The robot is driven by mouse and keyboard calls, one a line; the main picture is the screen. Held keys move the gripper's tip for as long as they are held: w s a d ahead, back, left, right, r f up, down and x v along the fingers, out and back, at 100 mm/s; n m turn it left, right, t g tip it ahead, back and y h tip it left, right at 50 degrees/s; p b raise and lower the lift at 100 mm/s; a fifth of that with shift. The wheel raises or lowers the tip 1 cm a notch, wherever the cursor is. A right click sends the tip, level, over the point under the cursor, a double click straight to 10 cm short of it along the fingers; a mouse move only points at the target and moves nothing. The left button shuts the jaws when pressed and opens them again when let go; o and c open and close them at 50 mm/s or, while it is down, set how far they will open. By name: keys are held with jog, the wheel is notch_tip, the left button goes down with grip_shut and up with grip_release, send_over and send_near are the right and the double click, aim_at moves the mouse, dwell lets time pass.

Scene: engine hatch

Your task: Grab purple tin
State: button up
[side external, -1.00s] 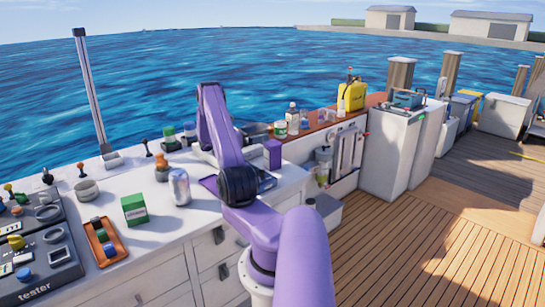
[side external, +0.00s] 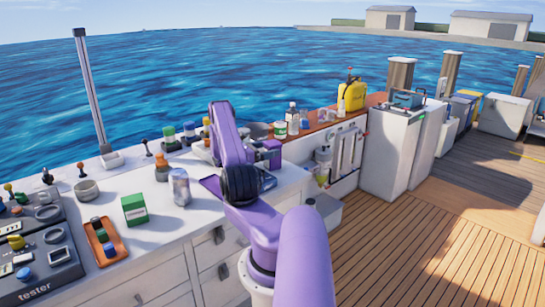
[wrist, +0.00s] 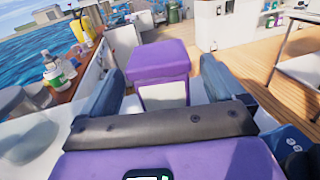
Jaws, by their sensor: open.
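The purple tin (wrist: 160,62) is a box shape with a purple lid and a pale front panel, standing upright in the wrist view. It also shows in the side view (side external: 272,152), near the right end of the white counter, just right of my arm. My gripper (wrist: 161,76) is open, with one blue-grey finger on each side of the tin in the wrist view. I cannot tell whether either finger touches it. The tin's lower part is hidden behind the gripper body. In the side view my arm mostly hides the gripper.
Jars and a white bottle (side external: 292,117) stand behind the tin, with a yellow jug (side external: 352,96) farther right. A silver can (side external: 180,187), a green box (side external: 135,209) and an orange tray (side external: 106,241) sit on the counter to the left. The counter's front edge is close by.

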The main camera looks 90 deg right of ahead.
jog(key=shift+s+d, duration=0.1)
jog(key=shift+s, duration=0.05)
jog(key=c, duration=1.3)
jog(key=shift+r, duration=0.2)
